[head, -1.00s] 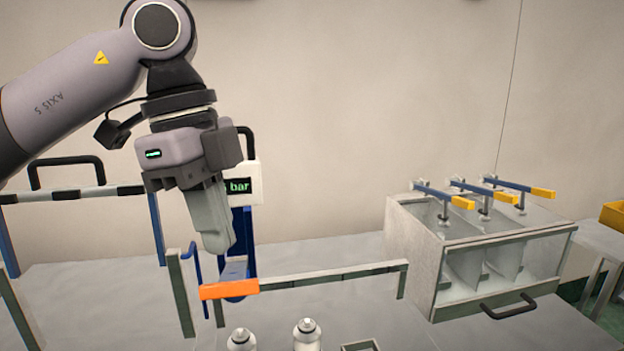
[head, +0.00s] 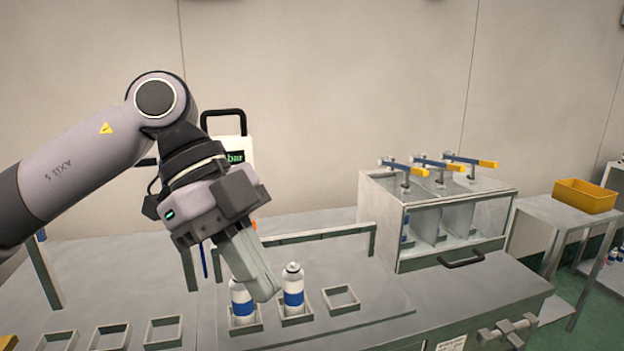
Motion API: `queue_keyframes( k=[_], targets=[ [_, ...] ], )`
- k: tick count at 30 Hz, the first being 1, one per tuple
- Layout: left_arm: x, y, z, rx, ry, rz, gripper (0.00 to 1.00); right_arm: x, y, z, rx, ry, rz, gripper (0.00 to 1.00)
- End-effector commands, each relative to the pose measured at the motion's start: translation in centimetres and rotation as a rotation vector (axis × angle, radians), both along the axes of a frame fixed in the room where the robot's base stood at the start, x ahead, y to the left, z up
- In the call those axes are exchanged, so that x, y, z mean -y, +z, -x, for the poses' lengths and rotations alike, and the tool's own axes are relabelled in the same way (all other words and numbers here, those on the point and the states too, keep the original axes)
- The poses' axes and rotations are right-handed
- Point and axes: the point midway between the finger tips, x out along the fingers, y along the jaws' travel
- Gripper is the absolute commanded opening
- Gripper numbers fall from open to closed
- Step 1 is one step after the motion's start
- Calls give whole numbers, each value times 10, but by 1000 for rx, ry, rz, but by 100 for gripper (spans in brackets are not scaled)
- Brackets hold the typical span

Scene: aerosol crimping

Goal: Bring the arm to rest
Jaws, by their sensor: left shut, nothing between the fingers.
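My left gripper (head: 264,290) reaches down from the left, its fingers shut with nothing between them. In the picture its fingertips lie between two upright white aerosol cans with blue bands. The left can (head: 240,303) stands in a square holder and is partly covered by the fingers. The right can (head: 292,287) stands in the holder beside it. I cannot tell whether the fingers touch a can. My right gripper is not in view.
An empty square holder (head: 341,299) is right of the cans, and several more lie at the left. A glass-fronted box (head: 401,238) with blue-and-yellow levers stands behind to the right. A gauge marked "bar" (head: 236,156) stands behind my arm. A yellow bin (head: 585,196) is far right.

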Motion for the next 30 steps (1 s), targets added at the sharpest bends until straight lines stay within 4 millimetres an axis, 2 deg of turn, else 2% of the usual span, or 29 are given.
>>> queue_keyframes(
  k=[3,7,11,15,19,23,26,30],
  targets=[
    [30,-14,15,-65,-109,225,0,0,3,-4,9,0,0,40],
    [57,-19,28,-117,-179,504,0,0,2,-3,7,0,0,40],
    [76,-17,34,-150,-180,784,0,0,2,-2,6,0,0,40],
    [85,-14,30,-158,-104,1067,0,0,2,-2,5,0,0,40],
    [84,-14,17,-142,33,1297,0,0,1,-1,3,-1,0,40],
    [74,-23,-3,-106,230,1476,0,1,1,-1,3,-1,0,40],
    [61,-39,-21,-64,416,1571,0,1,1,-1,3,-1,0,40],
    [37,-74,-45,3,708,1627,0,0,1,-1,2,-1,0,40]
  ],
)
